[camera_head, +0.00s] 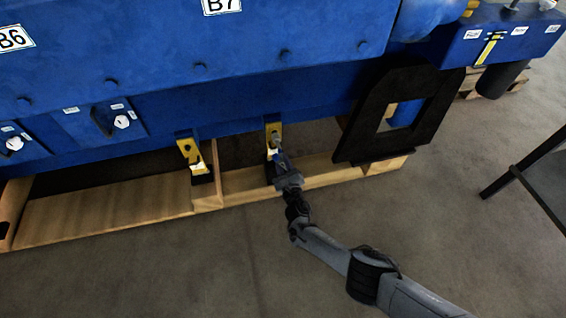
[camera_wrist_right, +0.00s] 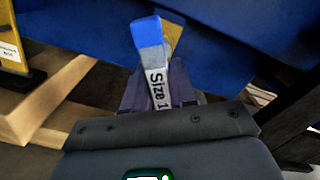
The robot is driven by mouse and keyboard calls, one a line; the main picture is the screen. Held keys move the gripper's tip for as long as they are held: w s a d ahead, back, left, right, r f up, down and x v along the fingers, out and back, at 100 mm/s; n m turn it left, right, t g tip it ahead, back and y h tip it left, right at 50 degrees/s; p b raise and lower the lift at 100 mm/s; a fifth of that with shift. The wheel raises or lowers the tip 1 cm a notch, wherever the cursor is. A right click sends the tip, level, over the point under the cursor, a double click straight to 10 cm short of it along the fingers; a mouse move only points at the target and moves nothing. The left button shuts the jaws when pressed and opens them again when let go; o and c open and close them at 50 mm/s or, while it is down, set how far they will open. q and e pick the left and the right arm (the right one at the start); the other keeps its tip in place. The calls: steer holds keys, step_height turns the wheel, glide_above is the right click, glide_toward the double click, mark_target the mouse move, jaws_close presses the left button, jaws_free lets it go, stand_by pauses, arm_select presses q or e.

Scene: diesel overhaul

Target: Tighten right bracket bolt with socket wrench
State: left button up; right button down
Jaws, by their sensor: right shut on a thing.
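Two yellow brackets hang below the blue engine (camera_head: 240,60). The right bracket (camera_head: 272,131) is in the middle of the head view, and the left bracket (camera_head: 189,152) is beside it. My right gripper (camera_head: 279,160) is at the right bracket and covers its lower part. In the right wrist view, the gripper (camera_wrist_right: 160,98) is shut on a socket wrench (camera_wrist_right: 150,50) with a blue end and a "Size 1" label, cut off by the gripper. The wrench reaches toward the bracket. The bolt and the socket's seating cannot be made out. My left gripper is not in view.
A wooden pallet (camera_head: 110,205) lies under the engine. A black square frame (camera_head: 400,112) stands to the right of the bracket. A dark table (camera_head: 545,180) is at the right edge. The grey floor in front is clear.

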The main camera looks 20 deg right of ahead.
steer(key=shift+w, duration=0.15)
steer(key=shift+w+d+b, duration=0.1)
steer(key=shift+w+b, duration=0.25)
steer(key=shift+b, duration=0.2)
steer(key=shift+w, duration=0.3)
steer(key=m+b, duration=0.1)
steer(key=m, duration=0.4)
steer(key=shift+d, duration=0.1)
steer(key=m+h, duration=0.1)
steer(key=m, duration=0.5)
steer(key=shift+d+m, duration=0.15)
steer(key=shift+m, duration=0.25)
steer(key=m, duration=0.6)
steer(key=shift+d+f+m+g+b, duration=0.1)
steer(key=shift+d+m+g+b, duration=0.1)
steer(key=shift+m+g+b, duration=0.15)
steer(key=m, duration=0.5)
steer(key=shift+w, duration=0.1)
